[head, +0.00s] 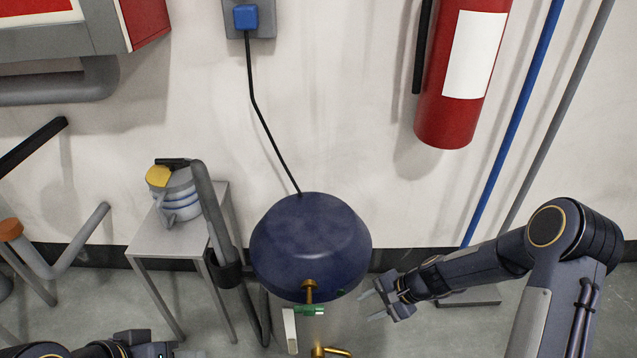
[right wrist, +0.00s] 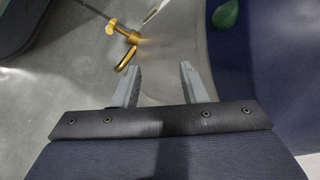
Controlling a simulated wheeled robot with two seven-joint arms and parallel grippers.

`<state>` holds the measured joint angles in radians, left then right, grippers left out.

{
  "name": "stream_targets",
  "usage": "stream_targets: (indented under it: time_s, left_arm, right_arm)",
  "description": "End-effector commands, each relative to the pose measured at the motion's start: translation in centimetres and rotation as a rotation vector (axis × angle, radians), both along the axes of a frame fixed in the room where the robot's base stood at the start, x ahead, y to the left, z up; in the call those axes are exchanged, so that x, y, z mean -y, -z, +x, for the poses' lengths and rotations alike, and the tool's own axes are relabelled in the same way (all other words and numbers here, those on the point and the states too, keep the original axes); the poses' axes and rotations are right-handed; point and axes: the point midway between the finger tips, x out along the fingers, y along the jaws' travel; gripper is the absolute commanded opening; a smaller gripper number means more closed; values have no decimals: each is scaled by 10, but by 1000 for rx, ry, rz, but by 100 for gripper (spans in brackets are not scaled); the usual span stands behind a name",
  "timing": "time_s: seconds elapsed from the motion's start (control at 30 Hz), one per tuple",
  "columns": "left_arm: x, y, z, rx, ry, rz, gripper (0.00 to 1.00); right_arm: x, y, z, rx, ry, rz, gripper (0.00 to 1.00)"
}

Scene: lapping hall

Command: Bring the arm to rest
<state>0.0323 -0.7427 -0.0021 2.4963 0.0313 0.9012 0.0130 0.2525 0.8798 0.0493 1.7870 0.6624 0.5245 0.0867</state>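My right arm comes in from the right in the head view. Its gripper (head: 376,302) is beside the lower right of a dark blue rounded tank (head: 311,242), apart from it as far as I can see. In the right wrist view the two grey fingers of this gripper (right wrist: 156,86) stand apart with nothing between them. My left gripper (head: 150,350) shows only in part at the bottom left edge of the head view; its fingers cannot be made out.
A brass fitting with a green handle (head: 310,310) is on the tank's front. A brass hook-like part (right wrist: 126,48) is beyond my right fingers. A red extinguisher (head: 455,110) hangs on the wall.

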Motion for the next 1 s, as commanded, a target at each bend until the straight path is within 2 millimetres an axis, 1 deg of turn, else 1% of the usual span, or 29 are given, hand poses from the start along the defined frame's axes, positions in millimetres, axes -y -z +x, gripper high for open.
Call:
stream_targets:
  time_s: [0.03, 0.07, 0.1, 0.17, 0.2, 0.27, 0.3, 0.37, 0.4, 0.47, 0.5, 0.6, 0.7, 0.8, 1.0]
  left_arm:
    - [0, 0, 0, 0, 0, 0, 39]
    - [0, 0, 0, 0, 0, 0, 39]
    - [0, 0, 0, 0, 0, 0, 39]
    - [0, 0, 0, 0, 0, 0, 39]
    - [0, 0, 0, 0, 0, 0, 39]
    - [0, 0, 0, 0, 0, 0, 39]
    - [0, 0, 0, 0, 0, 0, 39]
    - [0, 0, 0, 0, 0, 0, 39]
    - [0, 0, 0, 0, 0, 0, 39]
    - [0, 0, 0, 0, 0, 0, 39]
    - [0, 0, 0, 0, 0, 0, 39]
    - [0, 0, 0, 0, 0, 0, 39]
    - [0, 0, 0, 0, 0, 0, 39]
    - [0, 0, 0, 0, 0, 0, 39]
    - [0, 0, 0, 0, 0, 0, 39]
  right_arm:
    - [9, -35, -1, 62, -36, -22, 39]
    - [13, -53, -4, 93, -59, -35, 39]
    - [18, -75, -10, 131, -90, -53, 39]
    - [25, -108, -21, 189, -136, -82, 39]
    - [29, -127, -30, 226, -166, -102, 39]
    - [35, -155, -46, 281, -210, -135, 39]
    - [39, -172, -58, 316, -239, -158, 39]
    - [44, -194, -76, 369, -278, -195, 39]
    - [47, -208, -90, 401, -304, -220, 39]
    - [51, -225, -111, 449, -339, -260, 39]
    - [54, -234, -126, 479, -362, -287, 39]
    - [60, -249, -158, 542, -408, -350, 39]
    - [64, -256, -183, 590, -442, -402, 39]
    - [67, -259, -203, 626, -466, -446, 39]
    - [72, -258, -235, 685, -501, -523, 39]
